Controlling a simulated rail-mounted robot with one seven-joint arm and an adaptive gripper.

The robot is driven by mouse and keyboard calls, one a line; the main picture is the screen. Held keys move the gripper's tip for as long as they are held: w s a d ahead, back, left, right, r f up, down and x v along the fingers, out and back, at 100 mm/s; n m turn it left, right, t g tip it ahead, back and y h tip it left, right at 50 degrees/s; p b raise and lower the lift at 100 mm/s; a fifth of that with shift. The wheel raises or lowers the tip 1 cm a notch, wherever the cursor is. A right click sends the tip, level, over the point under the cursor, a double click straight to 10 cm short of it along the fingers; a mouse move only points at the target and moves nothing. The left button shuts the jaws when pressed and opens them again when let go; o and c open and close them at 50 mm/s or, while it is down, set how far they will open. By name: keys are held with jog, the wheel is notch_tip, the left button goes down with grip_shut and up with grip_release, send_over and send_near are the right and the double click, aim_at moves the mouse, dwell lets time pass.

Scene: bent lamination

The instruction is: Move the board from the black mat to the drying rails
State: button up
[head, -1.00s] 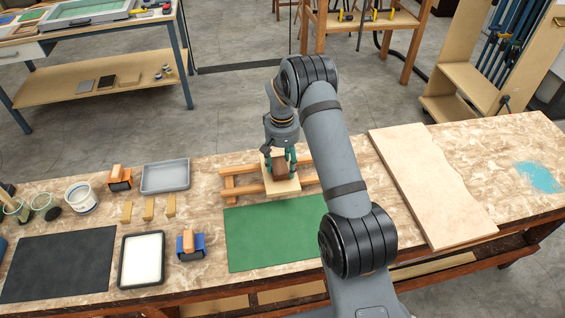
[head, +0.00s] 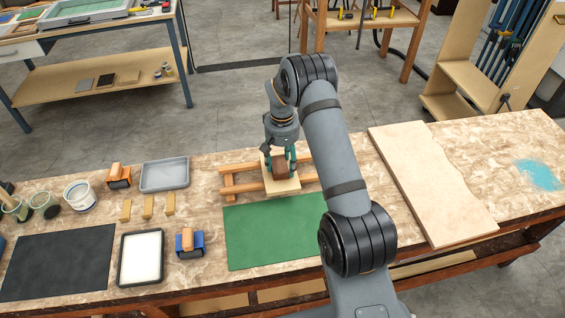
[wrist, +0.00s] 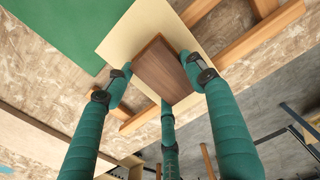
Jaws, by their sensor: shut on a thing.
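The board (head: 286,187) is a pale square panel with a brown wooden block (head: 280,170) on its top face. The board lies over the wooden drying rails (head: 240,188) at the back of the bench; I cannot tell whether it rests fully on them. My gripper (head: 280,162) is shut on the brown block, its teal fingers around it. In the wrist view the fingers (wrist: 160,80) close about the block (wrist: 165,70), with the pale board (wrist: 125,45) beneath. The black mat (head: 57,263) at the left is bare.
A green mat (head: 270,235) lies in front of the rails. A white-faced tray (head: 141,258), a blue-based block (head: 190,245), small wooden pieces (head: 147,207) and a grey tray (head: 165,175) stand to the left. A large pale slab (head: 425,185) lies at the right.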

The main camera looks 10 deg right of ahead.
jog(key=shift+f, duration=0.15)
jog(key=o, duration=1.4)
jog(key=shift+o, duration=0.6)
jog(key=o, duration=0.4)
jog(key=shift+c, duration=0.2)
jog(key=shift+o, duration=0.2)
jog(key=shift+r+p, duration=2.15)
jog(key=shift+r, duration=1.4)
jog(key=shift+f, duration=0.1)
